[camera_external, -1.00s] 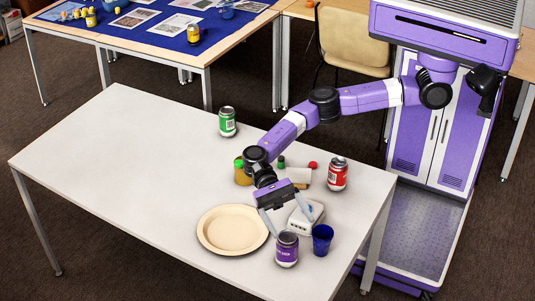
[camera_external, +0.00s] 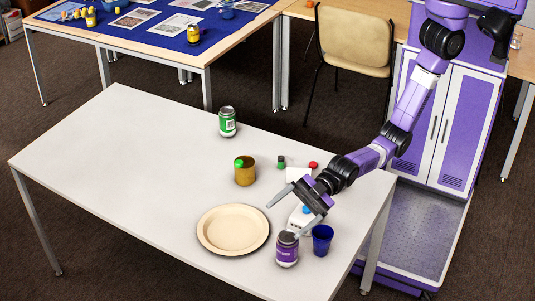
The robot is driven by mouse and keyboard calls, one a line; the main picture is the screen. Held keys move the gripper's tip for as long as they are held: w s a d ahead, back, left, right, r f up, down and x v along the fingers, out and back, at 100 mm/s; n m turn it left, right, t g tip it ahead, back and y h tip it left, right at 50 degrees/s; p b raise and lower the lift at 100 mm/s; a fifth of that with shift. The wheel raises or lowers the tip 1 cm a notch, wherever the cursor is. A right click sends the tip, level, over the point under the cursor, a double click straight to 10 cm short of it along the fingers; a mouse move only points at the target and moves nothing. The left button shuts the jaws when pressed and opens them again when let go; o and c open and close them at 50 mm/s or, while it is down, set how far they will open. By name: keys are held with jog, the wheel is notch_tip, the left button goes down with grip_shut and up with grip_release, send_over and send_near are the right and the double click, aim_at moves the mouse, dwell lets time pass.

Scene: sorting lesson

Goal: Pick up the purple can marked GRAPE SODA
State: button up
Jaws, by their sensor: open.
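The purple can (camera_external: 287,252) stands upright near the front right of the white table, its label facing the camera. The lettering is too small to read. My gripper (camera_external: 283,221) is open and empty, its two fingers spread toward the front left, above and behind the can. One finger reaches out to the left; the other points down near the can's top. I cannot tell whether that finger touches the can.
A blue cup (camera_external: 322,240) stands close right of the can, and a beige plate (camera_external: 233,248) lies to the left. A white object (camera_external: 298,216) is partly hidden behind my gripper. A yellow-brown jar (camera_external: 245,173) and green can (camera_external: 228,124) stand farther back. The table's left is clear.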

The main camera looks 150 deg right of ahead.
aim_at(279, 250)
jog(key=s+f+m+g+p, duration=0.1)
jog(key=s+f+m, duration=0.1)
jog(key=f, duration=0.3)
jog(key=s+d+f+m+g+p, duration=0.1)
jog(key=s+f+m+g, duration=0.1)
jog(key=s+f, duration=0.3)
jog(key=s+d+f+m+g+p, duration=0.1)
jog(key=s+f+m+g, duration=0.1)
jog(key=s+f, duration=0.2)
jog(key=shift+d+f, duration=0.1)
jog(key=shift+f, duration=1.1)
jog(key=shift+x, duration=3.9)
jog(key=shift+d, duration=0.1)
jog(key=c, duration=1.6)
jog(key=shift+o, duration=0.2)
